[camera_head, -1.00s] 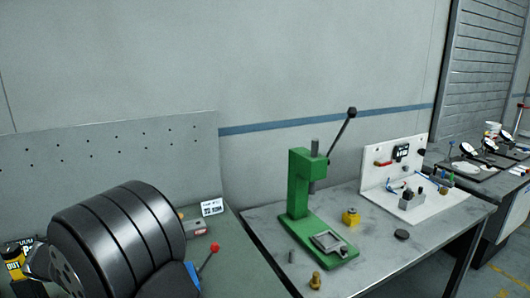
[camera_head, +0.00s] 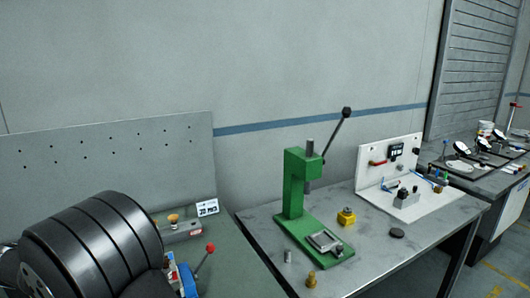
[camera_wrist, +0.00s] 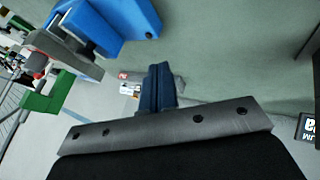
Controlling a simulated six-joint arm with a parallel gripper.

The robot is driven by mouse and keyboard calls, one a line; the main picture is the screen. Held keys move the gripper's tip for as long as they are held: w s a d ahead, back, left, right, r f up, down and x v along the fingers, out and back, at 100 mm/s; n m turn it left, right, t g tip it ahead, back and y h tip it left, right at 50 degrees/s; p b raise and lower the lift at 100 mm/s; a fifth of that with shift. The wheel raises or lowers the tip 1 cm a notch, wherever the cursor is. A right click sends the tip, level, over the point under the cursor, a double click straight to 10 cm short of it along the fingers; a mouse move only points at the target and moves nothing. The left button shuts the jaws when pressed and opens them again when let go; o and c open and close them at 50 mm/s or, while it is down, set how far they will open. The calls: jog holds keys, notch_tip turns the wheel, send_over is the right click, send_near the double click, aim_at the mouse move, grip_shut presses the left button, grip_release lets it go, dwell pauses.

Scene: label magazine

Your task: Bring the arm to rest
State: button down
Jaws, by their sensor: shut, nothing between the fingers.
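My gripper shows in the wrist view (camera_wrist: 163,88). Its two dark blue fingers are together, with nothing between them. Beyond the fingertips is the green-grey bench surface (camera_wrist: 220,60). The fingers look apart from the blue fixture (camera_wrist: 125,25) at the upper left of that view. In the head view, my large black arm link fills the lower left and the gripper cannot be made out.
A blue device with a red-knobbed lever (camera_head: 205,260) stands beside my arm. A small grey block (camera_head: 182,233) and a label card (camera_head: 207,207) lie behind it. A green press (camera_head: 296,190) stands on the bench to the right. The pegboard (camera_head: 110,165) rises behind.

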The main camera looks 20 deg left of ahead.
jog(key=w+v, duration=0.1)
jog(key=v, duration=0.4)
jog(key=w+d+r+n+g, duration=0.1)
jog(key=w+d+r+g, duration=0.6)
jog(key=w+d+r, duration=0.1)
notch_tip(320, 180, up, 2)
jog(key=shift+w+d+r+y, duration=0.1)
jog(key=shift+w+d+y, duration=0.3)
jog(key=shift+d, duration=0.15)
